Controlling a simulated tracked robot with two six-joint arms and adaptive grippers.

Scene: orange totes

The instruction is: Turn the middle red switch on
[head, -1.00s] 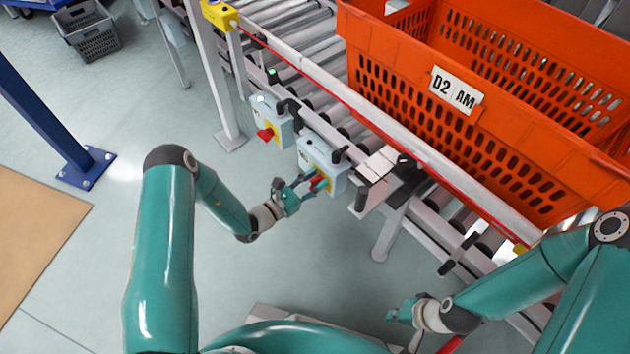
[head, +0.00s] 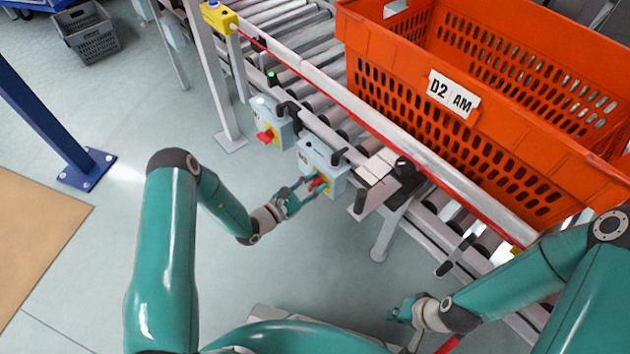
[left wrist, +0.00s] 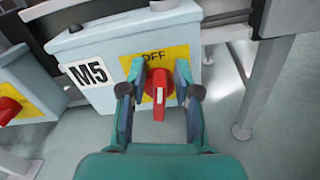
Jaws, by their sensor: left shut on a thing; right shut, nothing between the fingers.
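A red rotary switch (left wrist: 157,92) on a yellow plate stands out from a pale blue box (left wrist: 100,48) marked M5. In the left wrist view its handle points up and down, slightly tilted, and the word OFF shows above it. My left gripper (left wrist: 157,88) has one finger on each side of the handle and is shut on it. The head view shows the same box (head: 312,157) and my left gripper (head: 314,184) at its front. My right gripper (head: 396,312) is low at the right, shut and empty, away from the boxes.
A second switch box (head: 262,112) with a red switch (head: 265,135) hangs to the left. Behind them runs a roller conveyor (head: 300,40) carrying an orange tote (head: 400,90) labelled D2 AM. A blue post (head: 45,120) stands at the left. The floor between is clear.

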